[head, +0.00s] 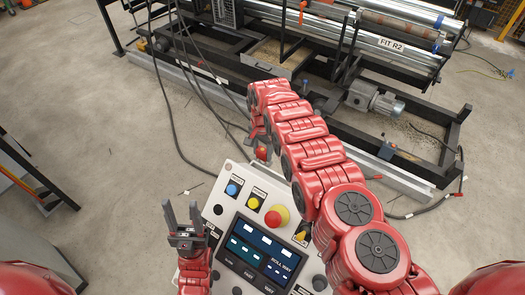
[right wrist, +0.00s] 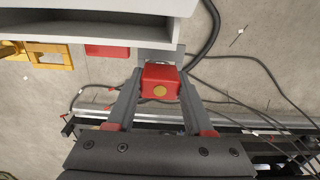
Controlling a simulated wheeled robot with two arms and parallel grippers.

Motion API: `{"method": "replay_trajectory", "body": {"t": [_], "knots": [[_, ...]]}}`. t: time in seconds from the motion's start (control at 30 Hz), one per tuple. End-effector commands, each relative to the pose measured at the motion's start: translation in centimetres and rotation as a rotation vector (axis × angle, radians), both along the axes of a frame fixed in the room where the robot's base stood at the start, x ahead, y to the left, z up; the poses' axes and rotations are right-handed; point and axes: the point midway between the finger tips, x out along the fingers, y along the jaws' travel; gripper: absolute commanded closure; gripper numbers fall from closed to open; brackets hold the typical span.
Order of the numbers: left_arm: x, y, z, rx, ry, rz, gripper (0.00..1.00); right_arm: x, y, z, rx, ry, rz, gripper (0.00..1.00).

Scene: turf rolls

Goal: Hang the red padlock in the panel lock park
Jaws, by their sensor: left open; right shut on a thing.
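The red padlock (right wrist: 160,84) is between the fingers of my right gripper (right wrist: 159,74) in the right wrist view, with a yellowish round spot on its face. My right gripper is shut on it. Its top is against or just in front of a grey tab (right wrist: 158,56) below the panel housing's edge; I cannot tell whether the shackle is hooked on anything. My left gripper (head: 187,218) is open and empty at the panel's left side.
The control panel (head: 222,211) carries a screen, blue and yellow buttons and a red mushroom button (head: 277,216). A yellow bracket (right wrist: 48,54) and a red plate (right wrist: 107,50) show beside the housing (right wrist: 95,28). A roller machine (head: 330,60) stands beyond; cables cross the floor.

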Motion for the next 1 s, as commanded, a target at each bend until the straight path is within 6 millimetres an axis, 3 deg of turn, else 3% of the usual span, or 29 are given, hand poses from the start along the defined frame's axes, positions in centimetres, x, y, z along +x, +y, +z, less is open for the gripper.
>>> {"method": "replay_trajectory", "body": {"t": [0.67, 0.7, 0.87, 1.0], "knots": [[0.0, 0.0, -1.5, 0.000, 0.000, 0.000, 0.50, 0.0, 0.0, -1.8, 0.000, 0.000, 0.000, 1.00], [0.0, 0.0, -1.4, 0.000, 0.000, 0.000, 0.50, 0.0, 0.0, -1.7, 0.000, 0.000, 0.000, 0.44], [0.0, 0.0, -1.4, 0.000, 0.000, 0.000, 0.50, 0.0, 0.0, -1.7, 0.000, 0.000, 0.000, 0.16], [0.0, 0.0, -1.4, 0.000, 0.000, 0.000, 0.50, 0.0, 0.0, -1.7, 0.000, 0.000, 0.000, 0.13]]}}
